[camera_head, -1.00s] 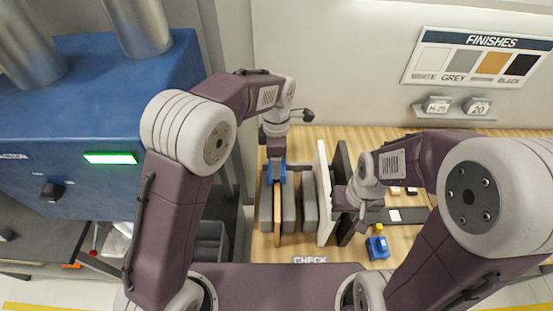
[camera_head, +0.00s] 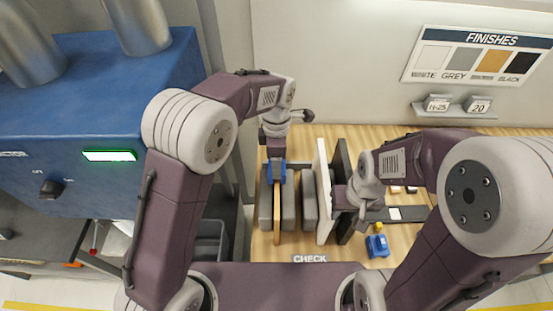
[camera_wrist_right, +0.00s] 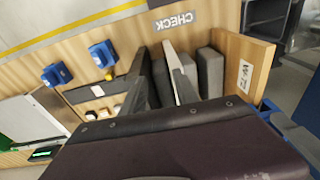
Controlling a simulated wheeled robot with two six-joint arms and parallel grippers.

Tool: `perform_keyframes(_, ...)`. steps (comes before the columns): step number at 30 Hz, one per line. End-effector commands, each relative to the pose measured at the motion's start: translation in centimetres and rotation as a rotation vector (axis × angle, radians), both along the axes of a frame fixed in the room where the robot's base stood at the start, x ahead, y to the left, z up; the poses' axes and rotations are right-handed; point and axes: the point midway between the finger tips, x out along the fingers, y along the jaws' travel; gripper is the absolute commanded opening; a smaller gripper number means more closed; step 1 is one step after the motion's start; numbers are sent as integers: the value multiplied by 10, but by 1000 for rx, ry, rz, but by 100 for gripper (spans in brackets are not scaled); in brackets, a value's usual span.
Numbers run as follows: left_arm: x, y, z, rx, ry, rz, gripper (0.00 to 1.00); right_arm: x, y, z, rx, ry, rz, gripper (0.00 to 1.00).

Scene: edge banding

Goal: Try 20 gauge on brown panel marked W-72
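The brown panel (camera_head: 277,222) stands on edge at the left end of a row of panels. Its face, marked W-72 (camera_wrist_right: 243,72), shows in the right wrist view. A blue gauge (camera_head: 277,172) sits at the brown panel's top edge, directly under my left gripper (camera_head: 275,158); its number and the left fingers are hidden. My right gripper (camera_head: 343,197) is by the white and dark panels, well right of the brown one. In the right wrist view its fingers (camera_wrist_right: 159,92) are apart. Another blue gauge (camera_head: 377,246) with a yellow top lies on the bench.
Grey panels (camera_head: 309,200), a white panel (camera_head: 323,190) and a dark panel (camera_head: 343,165) share the row. Two blue gauges (camera_wrist_right: 102,53) lie beside a dark strip (camera_head: 410,214). Number cards (camera_head: 478,106) stand behind. A blue machine (camera_head: 100,120) is at left.

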Motion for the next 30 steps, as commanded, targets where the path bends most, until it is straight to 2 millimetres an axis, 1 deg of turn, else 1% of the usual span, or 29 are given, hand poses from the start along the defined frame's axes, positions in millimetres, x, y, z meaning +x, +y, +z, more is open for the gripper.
perform_keyframes(13,0,0,-6,0,-1,0,10,0,0,-3,0,0,0,36)
perform_keyframes(21,0,0,-6,0,0,0,10,0,0,-3,0,0,0,36)
perform_keyframes(22,0,0,-6,0,-1,0,69,0,0,-3,0,0,0,36)
perform_keyframes(23,0,0,-6,0,-1,0,77,0,0,-3,0,0,0,36)
perform_keyframes(24,0,0,-6,0,0,0,88,0,0,-3,0,0,0,36)
perform_keyframes(30,0,0,-6,0,0,0,88,0,0,-3,0,0,0,36)
